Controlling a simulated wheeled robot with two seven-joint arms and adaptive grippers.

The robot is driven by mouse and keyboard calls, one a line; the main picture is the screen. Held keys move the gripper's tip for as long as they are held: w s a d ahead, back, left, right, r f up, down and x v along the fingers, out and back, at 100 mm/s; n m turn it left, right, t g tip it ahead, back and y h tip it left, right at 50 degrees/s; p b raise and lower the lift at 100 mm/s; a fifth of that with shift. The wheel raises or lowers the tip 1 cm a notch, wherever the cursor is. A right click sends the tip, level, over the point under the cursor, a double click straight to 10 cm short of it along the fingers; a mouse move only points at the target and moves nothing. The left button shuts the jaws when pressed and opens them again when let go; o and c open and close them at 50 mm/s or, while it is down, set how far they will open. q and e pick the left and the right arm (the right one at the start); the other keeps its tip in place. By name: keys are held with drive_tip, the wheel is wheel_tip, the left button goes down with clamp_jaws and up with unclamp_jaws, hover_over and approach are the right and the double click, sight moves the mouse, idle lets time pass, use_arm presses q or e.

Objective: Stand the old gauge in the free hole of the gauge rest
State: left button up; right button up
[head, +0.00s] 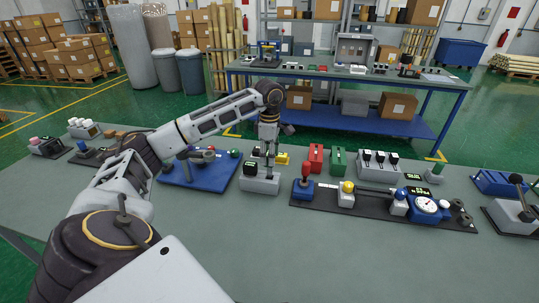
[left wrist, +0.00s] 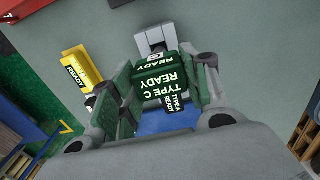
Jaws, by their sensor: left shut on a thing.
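My left gripper (head: 268,156) points down just over the light grey gauge rest (head: 260,184) at the middle of the bench. In the left wrist view its two fingers (left wrist: 160,90) are closed on a dark green block (left wrist: 160,82) with upside-down "TYPE C READY" lettering. A small dark display (head: 250,169) with green lettering stands at the rest's left side. A smaller "TYPE A READY" label (left wrist: 178,104) shows beside the held block. The gripper hides the held block's lower end and the hole, so I cannot tell whether it is in. My right gripper is not in view.
The front of the bench is clear.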

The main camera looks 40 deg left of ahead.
use_arm(q)
drive_tip(key=shift+f, duration=0.45)
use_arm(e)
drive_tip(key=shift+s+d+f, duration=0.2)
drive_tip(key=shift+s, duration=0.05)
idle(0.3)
use_arm(q)
drive_tip(key=shift+f+b, duration=0.2)
drive_tip(key=shift+b, duration=0.1)
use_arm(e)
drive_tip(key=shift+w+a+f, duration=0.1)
use_arm(q)
drive_tip(key=shift+f+b, duration=0.3)
drive_tip(key=shift+f, duration=0.3)
drive_tip(key=shift+a+f+b, duration=0.1)
drive_tip(key=shift+f+b, duration=0.3)
drive_tip(key=shift+f, duration=0.25)
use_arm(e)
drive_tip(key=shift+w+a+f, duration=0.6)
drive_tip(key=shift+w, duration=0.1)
use_arm(q)
drive_tip(key=shift+f, duration=0.15)
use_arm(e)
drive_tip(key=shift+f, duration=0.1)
